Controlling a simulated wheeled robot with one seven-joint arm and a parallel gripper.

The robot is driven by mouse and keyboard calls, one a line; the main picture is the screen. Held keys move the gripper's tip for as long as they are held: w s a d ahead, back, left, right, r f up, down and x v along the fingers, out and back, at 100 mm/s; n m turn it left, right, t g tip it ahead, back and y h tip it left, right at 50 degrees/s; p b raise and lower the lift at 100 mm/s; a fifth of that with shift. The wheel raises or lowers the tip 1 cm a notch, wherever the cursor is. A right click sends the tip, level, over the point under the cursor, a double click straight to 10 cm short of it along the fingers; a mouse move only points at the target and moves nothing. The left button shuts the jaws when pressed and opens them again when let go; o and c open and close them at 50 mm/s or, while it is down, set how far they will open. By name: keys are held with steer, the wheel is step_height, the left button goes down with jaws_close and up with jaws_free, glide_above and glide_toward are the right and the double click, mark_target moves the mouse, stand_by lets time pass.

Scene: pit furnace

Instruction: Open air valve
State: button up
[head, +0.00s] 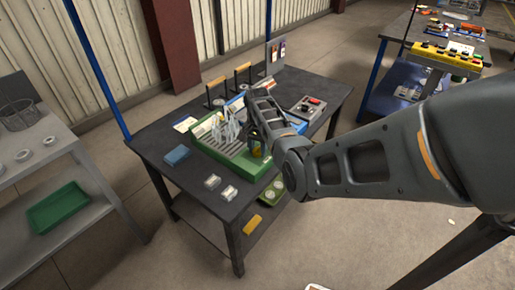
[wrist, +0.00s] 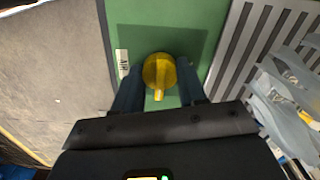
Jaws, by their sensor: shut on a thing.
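A yellow air valve knob (head: 255,149) shows small and partly hidden beside my arm in the head view. In the wrist view the yellow knob (wrist: 159,71) is round, with a narrow lever pointing down the picture. It sits on a green panel (wrist: 160,30), with a small white label (wrist: 123,62) reading AIR to its left, seen turned. My gripper (wrist: 160,80) has a dark blue finger on each side of the knob and is shut on it. In the head view my arm hides most of the gripper.
The green unit stands on a dark table (head: 150,137), with a grey ribbed top (wrist: 225,60) and pale, glassy-looking pieces (wrist: 285,100) right of the knob in the wrist view. A blue block (head: 177,155) lies nearby. A grey box with a red control (head: 308,106) stands behind.

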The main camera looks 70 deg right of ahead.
mark_target(258, 148)
stand_by(0.3)
steer(key=o, duration=1.1)
steer(key=shift+c, duration=0.2)
steer(key=shift+r, duration=0.1)
step_height(258, 148, up, 8)
steer(key=shift+f+b, duration=0.15)
steer(key=shift+b, duration=0.15)
